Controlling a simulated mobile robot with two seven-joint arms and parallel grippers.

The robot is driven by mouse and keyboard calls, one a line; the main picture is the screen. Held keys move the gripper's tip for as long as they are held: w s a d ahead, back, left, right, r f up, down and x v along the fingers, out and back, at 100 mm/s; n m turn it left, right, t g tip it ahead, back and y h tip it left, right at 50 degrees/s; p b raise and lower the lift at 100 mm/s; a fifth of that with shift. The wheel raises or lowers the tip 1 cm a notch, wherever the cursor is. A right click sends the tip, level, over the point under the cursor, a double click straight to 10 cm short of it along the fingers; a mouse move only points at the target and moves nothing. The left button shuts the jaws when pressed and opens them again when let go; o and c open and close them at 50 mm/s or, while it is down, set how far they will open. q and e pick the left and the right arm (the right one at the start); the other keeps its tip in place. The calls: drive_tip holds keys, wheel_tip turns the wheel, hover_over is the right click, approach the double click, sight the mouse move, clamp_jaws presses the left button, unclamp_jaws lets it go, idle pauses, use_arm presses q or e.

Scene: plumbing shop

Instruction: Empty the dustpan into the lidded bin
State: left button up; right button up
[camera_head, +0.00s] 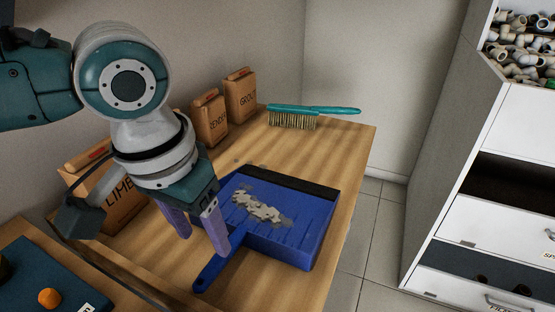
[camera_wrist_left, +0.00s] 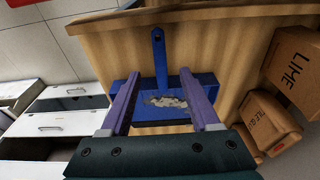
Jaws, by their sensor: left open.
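The blue dustpan (camera_head: 305,235) lies on the wooden bench with grey-white debris (camera_head: 262,208) in it. Its handle (camera_head: 212,273) points towards the front left in the head view. My left gripper (camera_head: 203,244) is open, its purple fingers pointing down near the handle side of the pan. In the left wrist view, the dustpan handle (camera_wrist_left: 159,55) shows between and beyond the fingertips (camera_wrist_left: 160,74); the fingers do not grip it. The debris (camera_wrist_left: 166,102) also shows there. No lidded bin is in view. My right gripper is not in view.
A teal brush (camera_head: 300,112) lies at the bench's back edge. Several paper bags (camera_head: 240,95) stand along the wall, one behind my left gripper. White drawers (camera_head: 490,235) and pipe fittings (camera_head: 520,50) stand right, across a tiled floor gap (camera_head: 370,225).

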sight(216, 261)
use_arm(q)
drive_tip(key=f+b, duration=0.4)
drive_tip(key=w+f+b, duration=0.1)
drive_tip(key=f+b, duration=0.1)
drive_tip(key=f, duration=0.1)
drive_tip(key=shift+d+b, duration=0.2)
drive_tip(key=shift+b, duration=0.15)
drive_tip(key=shift+f, duration=0.6)
drive_tip(key=shift+c, duration=0.3)
clamp_jaws()
drive_tip(key=shift+w+r, duration=0.1)
drive_tip(key=shift+r, duration=0.1)
wheel_tip(216, 261, up, 12)
drive_tip(key=p, duration=1.3)
drive_tip(key=shift+f, duration=0.15)
